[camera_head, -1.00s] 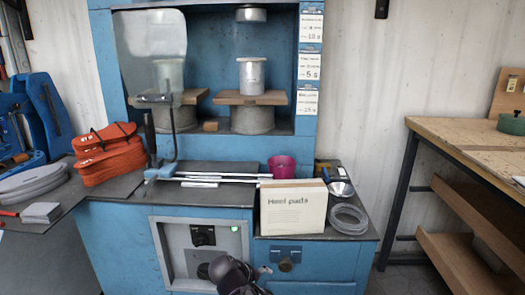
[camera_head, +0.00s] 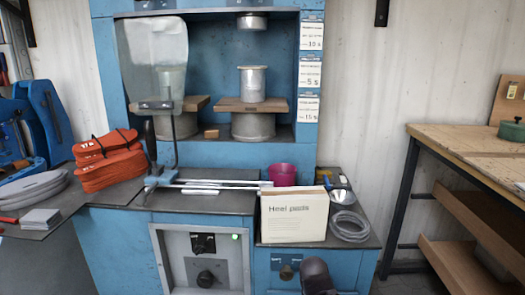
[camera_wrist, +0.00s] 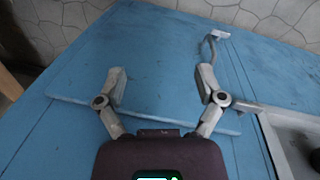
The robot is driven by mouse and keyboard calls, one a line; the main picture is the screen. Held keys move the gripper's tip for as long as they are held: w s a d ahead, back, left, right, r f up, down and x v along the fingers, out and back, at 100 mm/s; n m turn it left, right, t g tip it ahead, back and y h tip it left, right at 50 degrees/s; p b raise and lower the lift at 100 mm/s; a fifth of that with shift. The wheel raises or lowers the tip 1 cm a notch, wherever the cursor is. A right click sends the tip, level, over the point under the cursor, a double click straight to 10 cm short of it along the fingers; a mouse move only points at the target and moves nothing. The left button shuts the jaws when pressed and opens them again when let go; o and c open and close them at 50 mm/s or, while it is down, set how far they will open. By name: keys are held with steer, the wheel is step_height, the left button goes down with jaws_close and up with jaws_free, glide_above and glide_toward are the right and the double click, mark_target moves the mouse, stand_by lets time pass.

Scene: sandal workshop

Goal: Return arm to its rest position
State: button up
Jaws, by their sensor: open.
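My gripper (camera_wrist: 160,82) shows in the wrist view with its two grey fingers spread wide apart and nothing between them. It faces a blue panelled surface (camera_wrist: 165,50), apparently the machine's front, though the distance is unclear. In the head view a dark rounded part of my arm (camera_head: 316,274) shows at the bottom edge, in front of the blue cabinet and right of its knob. The fingers cannot be made out there.
The blue press (camera_head: 220,145) stands ahead, a metal cylinder on its wooden platform. A heel pads box (camera_head: 293,217), magenta cup (camera_head: 282,174) and clear coil (camera_head: 349,226) sit on its counter. Orange soles (camera_head: 110,165) lie left. A wooden workbench (camera_head: 465,150) stands right; floor shows between.

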steer(key=s+d+r+m+y+p, duration=0.1)
steer(key=d+r+m+p, duration=0.1)
steer(key=r+p, duration=3.5)
steer(key=shift+d, duration=0.6)
